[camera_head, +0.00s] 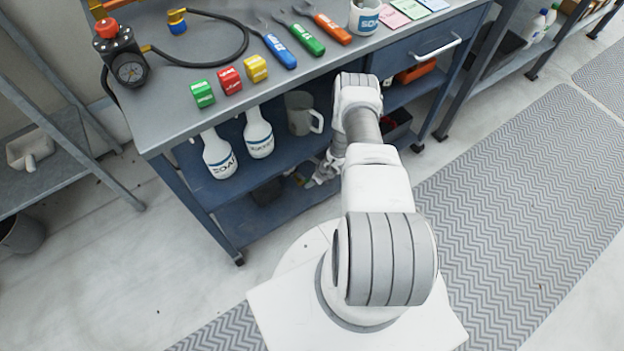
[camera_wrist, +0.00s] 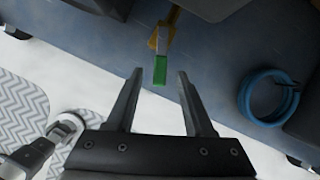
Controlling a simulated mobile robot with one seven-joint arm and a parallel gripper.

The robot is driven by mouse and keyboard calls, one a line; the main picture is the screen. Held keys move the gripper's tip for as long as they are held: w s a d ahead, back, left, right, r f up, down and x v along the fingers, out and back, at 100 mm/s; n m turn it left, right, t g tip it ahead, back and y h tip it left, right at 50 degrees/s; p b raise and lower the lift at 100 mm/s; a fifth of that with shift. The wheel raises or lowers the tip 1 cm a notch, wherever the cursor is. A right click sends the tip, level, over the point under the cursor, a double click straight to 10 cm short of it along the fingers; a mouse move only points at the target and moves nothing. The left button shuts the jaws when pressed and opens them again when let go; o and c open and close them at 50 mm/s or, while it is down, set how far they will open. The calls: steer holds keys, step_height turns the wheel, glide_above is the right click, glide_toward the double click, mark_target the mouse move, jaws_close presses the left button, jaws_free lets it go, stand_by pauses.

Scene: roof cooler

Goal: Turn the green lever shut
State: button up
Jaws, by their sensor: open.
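In the wrist view a green lever (camera_wrist: 160,68) lies ahead of my gripper, joined at its far end to a yellow-brass fitting (camera_wrist: 163,38). My gripper (camera_wrist: 160,76) is open, its two fingers apart with nothing between them that I can see held. The lever's green end appears between and just beyond the fingertips. I cannot tell the exact distance or whether anything touches. In the head view my arm reaches down beside the workbench and hides most of my gripper. I cannot make out the green lever there.
White bottles (camera_head: 218,155) and a grey mug (camera_head: 303,113) stand on the shelf below. A blue coil (camera_wrist: 268,97) lies to the right in the wrist view.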

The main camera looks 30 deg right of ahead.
steer(key=a+p+v, duration=0.1)
steer(key=p+v, duration=0.2)
steer(key=v, duration=0.2)
steer(key=s+d+p, duration=0.2)
steer(key=s+d, duration=0.4)
steer(key=s, duration=0.4)
steer(key=shift+s+d+f, duration=0.2)
steer(key=shift+f, duration=0.05)
